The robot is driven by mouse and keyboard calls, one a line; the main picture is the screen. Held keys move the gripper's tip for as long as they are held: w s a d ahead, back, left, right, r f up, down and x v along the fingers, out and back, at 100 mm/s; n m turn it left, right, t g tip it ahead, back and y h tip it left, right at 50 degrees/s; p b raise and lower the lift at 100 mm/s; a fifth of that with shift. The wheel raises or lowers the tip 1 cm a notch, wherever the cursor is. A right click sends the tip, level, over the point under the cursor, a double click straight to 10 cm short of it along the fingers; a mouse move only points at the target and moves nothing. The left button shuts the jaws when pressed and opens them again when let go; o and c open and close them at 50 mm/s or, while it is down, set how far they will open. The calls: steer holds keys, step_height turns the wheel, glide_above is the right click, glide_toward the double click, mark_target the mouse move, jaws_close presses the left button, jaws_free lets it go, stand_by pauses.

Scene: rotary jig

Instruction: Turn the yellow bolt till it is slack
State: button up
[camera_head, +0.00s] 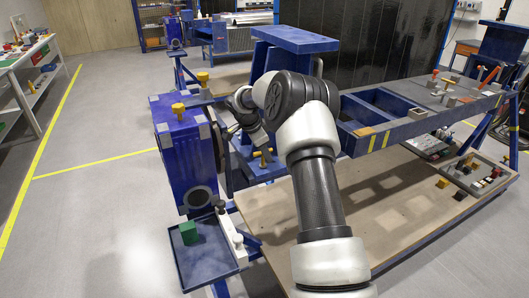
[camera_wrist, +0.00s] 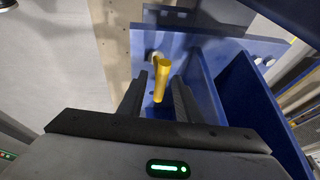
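In the wrist view a yellow bolt (camera_wrist: 162,82) stands out of a blue fixture (camera_wrist: 200,45). My gripper (camera_wrist: 159,78) is open, with one dark finger on each side of the bolt and a visible gap to each. In the head view a yellow bolt (camera_head: 263,158) shows on a blue part just below my wrist; it looks like the same bolt. My fingers are mostly hidden there by my arm.
A blue tray (camera_head: 215,262) with a green cube (camera_head: 188,233) sits below the box at left. A blue bench (camera_head: 380,135) with compartments and small parts extends right. A wooden shelf board (camera_head: 385,212) lies beneath. The grey floor at left is clear.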

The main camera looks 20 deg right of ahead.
jaws_close()
steer(key=shift+n+b, duration=0.3)
